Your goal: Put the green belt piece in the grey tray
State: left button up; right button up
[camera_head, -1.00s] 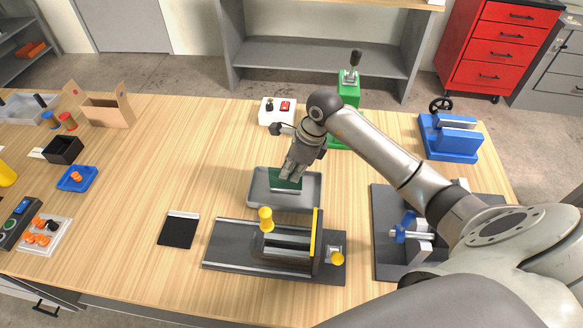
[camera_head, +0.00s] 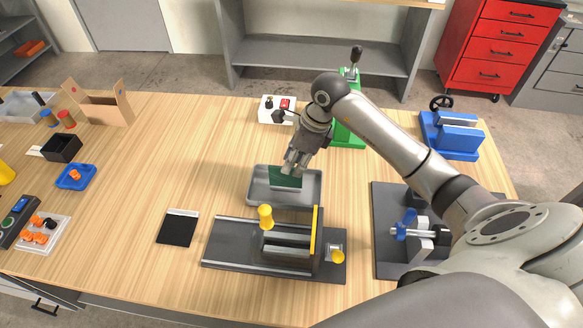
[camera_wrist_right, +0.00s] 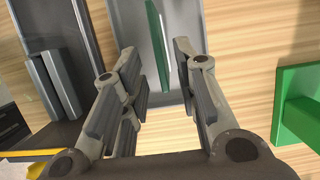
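The green belt piece (camera_head: 285,179) is a dark green flat plate, standing on edge within the grey tray (camera_head: 256,197) near its back part. In the right wrist view the green belt piece (camera_wrist_right: 157,45) shows edge-on as a thin strip over the floor of the grey tray (camera_wrist_right: 126,18). My right gripper (camera_head: 292,164) is just above the piece. In the wrist view its fingers (camera_wrist_right: 160,65) are apart, one on each side of the piece, with a visible gap to both. The piece's lower edge contact is hard to tell. My left gripper is not in view.
A dark fixture with yellow knobs (camera_head: 225,250) lies in front of the tray. A green press (camera_head: 349,132) and a white switch box (camera_head: 270,112) stand behind it. A dark plate with a blue clamp (camera_head: 388,257) is at right.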

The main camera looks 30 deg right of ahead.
jog(key=b+v, duration=0.1)
jog(key=v, duration=0.8)
jog(key=shift+b, duration=0.3)
jog(key=shift+s, duration=0.15)
